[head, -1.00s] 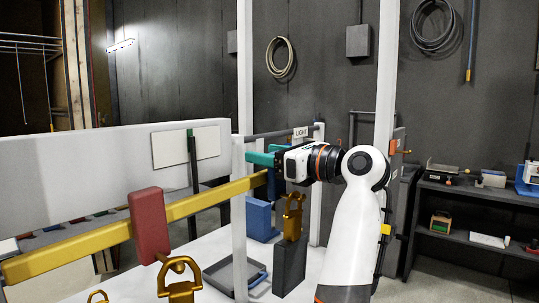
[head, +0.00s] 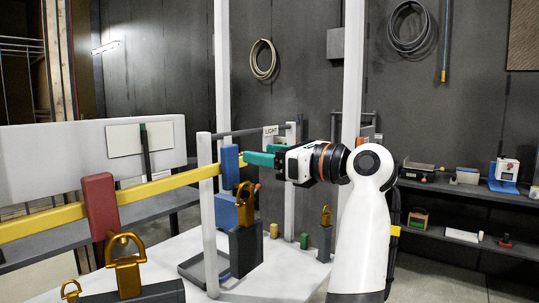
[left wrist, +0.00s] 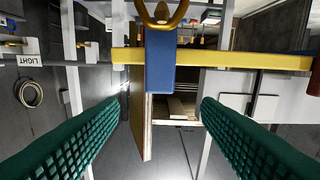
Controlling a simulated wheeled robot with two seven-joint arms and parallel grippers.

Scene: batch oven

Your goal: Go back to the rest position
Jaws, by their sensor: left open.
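My left gripper (head: 257,158) has teal fingers and is held out level towards the left in the head view. It is open and empty. A blue block (head: 230,168) stands at the yellow bar (head: 165,184), just left of the fingertips. In the left wrist view my two green ribbed fingers (left wrist: 163,104) are spread wide. The blue block (left wrist: 160,65) and the yellow bar (left wrist: 240,61) appear beyond them, with nothing held between the fingers. My right gripper is not in view.
A red block (head: 101,205) sits on the bar further left. Gold-shackled padlock shapes (head: 126,266) stand in front. White posts (head: 208,215) rise near the gripper, beside a bar with a LIGHT label (head: 270,130). Dark shelves (head: 455,190) hold small items at right.

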